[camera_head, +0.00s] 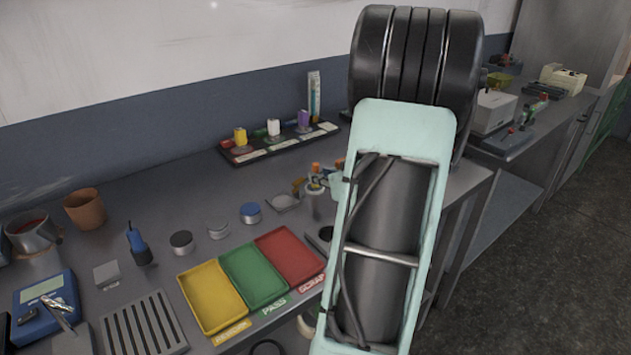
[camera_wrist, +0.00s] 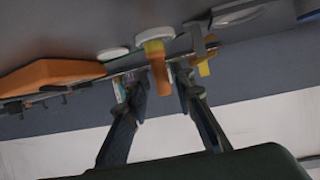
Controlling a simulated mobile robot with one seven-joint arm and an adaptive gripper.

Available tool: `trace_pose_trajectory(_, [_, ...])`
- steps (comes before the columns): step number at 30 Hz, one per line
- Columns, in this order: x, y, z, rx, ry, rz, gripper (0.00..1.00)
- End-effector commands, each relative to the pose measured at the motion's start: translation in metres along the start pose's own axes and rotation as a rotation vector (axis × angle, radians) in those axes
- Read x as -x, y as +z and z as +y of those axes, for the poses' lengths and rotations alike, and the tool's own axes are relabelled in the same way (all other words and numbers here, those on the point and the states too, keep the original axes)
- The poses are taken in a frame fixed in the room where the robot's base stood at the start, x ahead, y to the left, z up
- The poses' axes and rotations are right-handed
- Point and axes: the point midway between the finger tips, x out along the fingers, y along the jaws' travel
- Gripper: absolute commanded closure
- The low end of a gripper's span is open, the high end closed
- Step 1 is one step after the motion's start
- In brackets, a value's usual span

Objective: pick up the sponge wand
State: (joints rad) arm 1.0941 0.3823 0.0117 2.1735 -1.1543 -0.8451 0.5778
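My gripper (camera_wrist: 160,82) appears in the wrist view with its two dark fingers apart. An orange piece with a yellow end (camera_wrist: 157,65) shows between the fingertips, with narrow gaps on either side. I cannot tell whether it is the sponge wand or whether it lies between or beyond the fingers. In the head view, a grey cup (camera_head: 318,203) holds several tools with orange tops. The tip of my gripper (camera_head: 337,185) is just right of this cup, mostly hidden by my arm. I cannot single out the sponge wand there.
Yellow (camera_head: 212,297), green (camera_head: 254,277) and red (camera_head: 289,257) trays lie in front of the cup. A dark rack (camera_head: 280,142) with several coloured containers stands behind. A slotted grey plate (camera_head: 143,325) and a brown pot (camera_head: 85,208) are at the left.

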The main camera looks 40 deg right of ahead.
Motion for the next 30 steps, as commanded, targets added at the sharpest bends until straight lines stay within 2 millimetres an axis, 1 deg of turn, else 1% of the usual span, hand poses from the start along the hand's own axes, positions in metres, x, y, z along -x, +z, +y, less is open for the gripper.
trace_pose_trajectory(1, [-0.01, 0.003, -0.001, -0.001, -0.002, 0.0, 0.77])
trace_pose_trajectory(3, [-0.021, 0.004, -0.001, 0.0, -0.003, 0.0, 0.77])
trace_pose_trajectory(6, [-0.034, 0.003, 0.0, 0.0, -0.001, 0.0, 0.77])
trace_pose_trajectory(9, [-0.041, 0.002, -0.001, 0.001, -0.001, 0.0, 0.77])
trace_pose_trajectory(16, [-0.041, 0.001, 0.0, 0.001, 0.0, 0.0, 0.77])
trace_pose_trajectory(22, [-0.041, 0.001, 0.0, 0.0, 0.0, 0.0, 0.99])
trace_pose_trajectory(30, [-0.041, 0.001, 0.0, 0.0, 0.0, 0.001, 1.0])
